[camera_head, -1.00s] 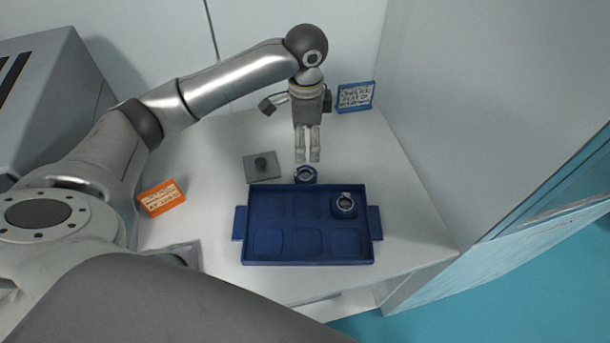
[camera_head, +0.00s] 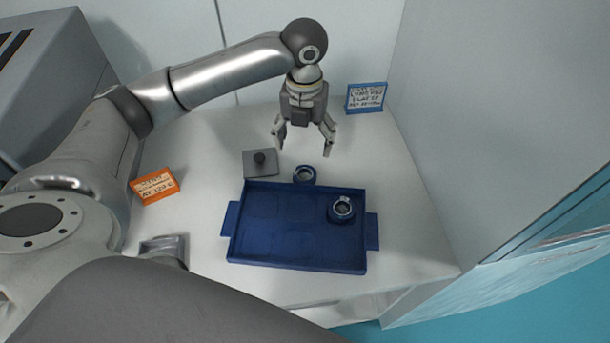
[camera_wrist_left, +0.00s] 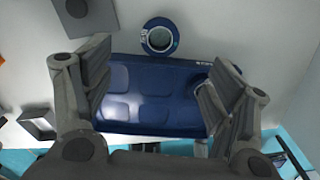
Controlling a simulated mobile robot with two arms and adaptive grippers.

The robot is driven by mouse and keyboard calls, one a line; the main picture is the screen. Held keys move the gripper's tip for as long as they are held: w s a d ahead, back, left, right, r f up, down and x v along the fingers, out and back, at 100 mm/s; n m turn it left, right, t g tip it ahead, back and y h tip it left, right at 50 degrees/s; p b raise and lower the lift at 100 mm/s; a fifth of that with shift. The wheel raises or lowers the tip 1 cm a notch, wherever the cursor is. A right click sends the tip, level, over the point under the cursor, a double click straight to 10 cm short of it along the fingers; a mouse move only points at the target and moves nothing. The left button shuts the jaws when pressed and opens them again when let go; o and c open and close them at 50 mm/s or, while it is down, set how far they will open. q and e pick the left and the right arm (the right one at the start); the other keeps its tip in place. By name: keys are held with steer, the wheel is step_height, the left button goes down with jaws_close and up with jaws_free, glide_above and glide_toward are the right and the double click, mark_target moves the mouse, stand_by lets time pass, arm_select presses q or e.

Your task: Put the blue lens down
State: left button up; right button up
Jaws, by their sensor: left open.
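A blue lens (camera_head: 304,174) stands on the white table just behind the blue tray (camera_head: 240,250). It also shows in the left wrist view (camera_wrist_left: 159,37), beyond the tray's edge. A second blue ring-shaped lens (camera_head: 342,209) sits in the tray's back right compartment. My left gripper (camera_head: 306,150) is open and empty, above and behind the lens on the table, apart from it. In the left wrist view its two fingers (camera_wrist_left: 155,95) are spread wide with nothing between them. My right gripper is not in view.
A grey plate with a dark knob (camera_head: 260,162) lies left of the lens. An orange sign (camera_head: 155,186) stands at the left and a blue sign (camera_head: 366,97) at the back right. A tall pale wall borders the right side.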

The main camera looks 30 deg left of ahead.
arm_select(q)
glide_above(305, 174)
steer(key=shift+m, duration=0.3)
step_height(305, 174, down, 6)
steer(key=shift+w+a+r+p, duration=0.1)
steer(key=shift+a+r+p, duration=0.05)
steer(key=shift+r+p, duration=0.15)
step_height(305, 174, down, 4)
steer(key=shift+f+p, duration=0.15)
steer(key=shift+p, duration=0.55)
steer(key=shift+f, duration=0.6)
steer(key=c, duration=1.2)
steer(key=shift+r, duration=0.1)
steer(key=shift+c, duration=0.2)
